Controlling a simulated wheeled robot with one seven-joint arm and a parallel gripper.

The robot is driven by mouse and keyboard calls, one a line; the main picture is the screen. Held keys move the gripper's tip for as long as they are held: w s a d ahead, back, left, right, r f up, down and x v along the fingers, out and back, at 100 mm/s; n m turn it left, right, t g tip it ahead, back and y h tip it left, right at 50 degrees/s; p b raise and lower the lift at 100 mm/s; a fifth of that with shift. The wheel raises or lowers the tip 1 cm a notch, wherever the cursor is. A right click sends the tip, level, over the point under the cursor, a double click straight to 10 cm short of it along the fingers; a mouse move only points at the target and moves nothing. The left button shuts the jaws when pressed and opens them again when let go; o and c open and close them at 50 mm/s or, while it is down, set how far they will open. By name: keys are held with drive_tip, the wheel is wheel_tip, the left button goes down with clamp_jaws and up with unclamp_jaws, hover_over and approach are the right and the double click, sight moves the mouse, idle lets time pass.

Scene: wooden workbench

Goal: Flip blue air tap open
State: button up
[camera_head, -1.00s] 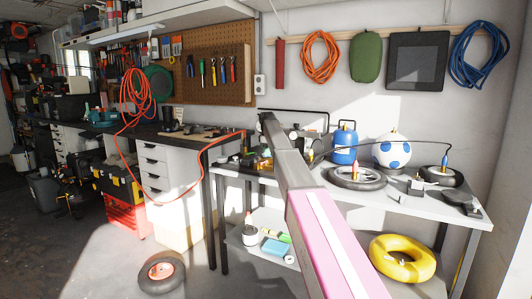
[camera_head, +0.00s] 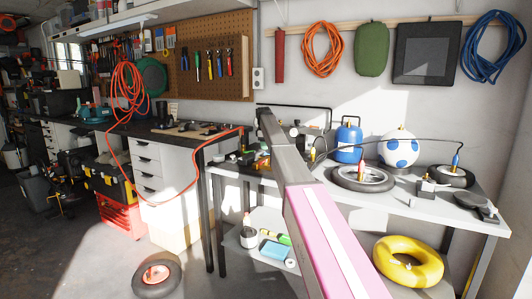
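A small upright blue fitting (camera_head: 456,161), possibly the blue air tap, stands at a small black wheel (camera_head: 451,177) on the right of the light bench. A thin dark hose (camera_head: 430,140) arches to it from the left. It is too small to tell how its handle is set. My grey and pink arm crosses the middle of the view and ends over the bench's left part, well left of the blue fitting. My gripper cannot be made out; it seems hidden behind the arm or lost among small things.
The light bench (camera_head: 400,208) also bears a blue tank (camera_head: 348,141), a blue-spotted ball (camera_head: 399,149) and a larger wheel (camera_head: 362,183) with a red-tipped fitting. A yellow ring (camera_head: 409,262) sits below. A loose wheel (camera_head: 157,279) lies on the open floor at left.

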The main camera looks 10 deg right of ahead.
sight(266, 154)
drive_tip(key=f, duration=0.4)
drive_tip(key=shift+w+d+f, duration=0.1)
drive_tip(key=shift+w+d, duration=0.05)
drive_tip(key=shift+w, duration=0.2)
drive_tip(key=shift+c, duration=0.3)
clamp_jaws()
drive_tip(key=shift+w+d+m+h, duration=0.15)
drive_tip(key=shift+w+m, duration=0.15)
drive_tip(key=shift+m, duration=0.35)
drive_tip(key=shift+w+d+m+h, duration=0.15)
drive_tip(key=shift+w+m, duration=0.1)
drive_tip(key=shift+m, duration=0.4)
drive_tip(key=shift+o, duration=0.3)
unclamp_jaws()
drive_tip(key=v, duration=1.1)
